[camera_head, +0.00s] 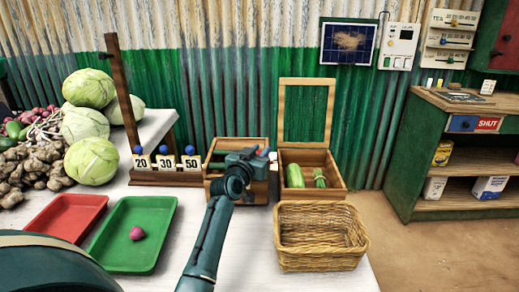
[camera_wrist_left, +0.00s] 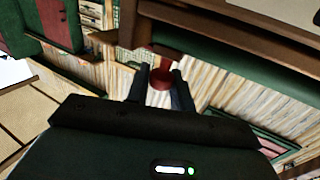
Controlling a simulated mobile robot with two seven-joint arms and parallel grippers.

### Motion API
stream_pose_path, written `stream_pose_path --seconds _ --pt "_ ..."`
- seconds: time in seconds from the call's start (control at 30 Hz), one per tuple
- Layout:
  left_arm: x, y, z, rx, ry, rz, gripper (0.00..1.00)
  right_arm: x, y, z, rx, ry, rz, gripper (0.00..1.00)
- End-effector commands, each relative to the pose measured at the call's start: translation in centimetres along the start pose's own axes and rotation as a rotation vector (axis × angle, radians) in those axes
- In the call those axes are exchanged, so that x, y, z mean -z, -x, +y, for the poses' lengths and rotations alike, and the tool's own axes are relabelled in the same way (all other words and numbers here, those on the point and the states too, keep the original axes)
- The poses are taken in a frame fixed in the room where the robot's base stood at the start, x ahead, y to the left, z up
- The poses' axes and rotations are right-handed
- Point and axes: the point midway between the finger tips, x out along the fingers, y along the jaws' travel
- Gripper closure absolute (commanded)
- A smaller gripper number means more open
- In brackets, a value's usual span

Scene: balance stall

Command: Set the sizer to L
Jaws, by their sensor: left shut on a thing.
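My left gripper (camera_head: 256,156) is over the left wooden box (camera_head: 236,145) on the white table. In the left wrist view the gripper's two dark fingers (camera_wrist_left: 159,74) are shut on a small red knob (camera_wrist_left: 160,82). A small red piece (camera_head: 265,151) also shows just beyond the gripper in the head view. The knob may belong to the sizer, but my gripper and arm hide much of that box. I cannot read an L or any size mark. My right gripper is not in view.
An open-lidded wooden box (camera_head: 310,155) with green vegetables stands right of the gripper. A wicker basket (camera_head: 322,260) is in front of it. A green tray (camera_head: 128,258) and red tray (camera_head: 67,216) lie left. A number rack (camera_head: 150,183) stands behind them.

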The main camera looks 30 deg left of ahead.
Motion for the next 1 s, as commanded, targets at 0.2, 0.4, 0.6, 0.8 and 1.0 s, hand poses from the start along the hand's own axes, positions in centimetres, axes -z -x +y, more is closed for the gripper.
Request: stream_pose_path --seconds 0.2,0.4,0.6,0.8,1.0 --pt "0.0 0.0 -0.1 0.001 -0.001 0.001 0.65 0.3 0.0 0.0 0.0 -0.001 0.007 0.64" --pt "0.0 0.0 0.0 0.001 0.0 0.001 0.58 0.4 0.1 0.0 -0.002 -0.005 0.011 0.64" --pt "0.0 0.3 0.0 0.001 0.0 0.001 0.58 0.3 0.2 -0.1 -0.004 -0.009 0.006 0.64" --pt "0.0 3.1 0.0 0.001 -0.001 -0.001 0.58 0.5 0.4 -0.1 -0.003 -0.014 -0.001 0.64" --pt "-0.1 7.7 0.0 0.001 -0.003 -0.002 0.58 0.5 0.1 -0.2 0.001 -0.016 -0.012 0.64"
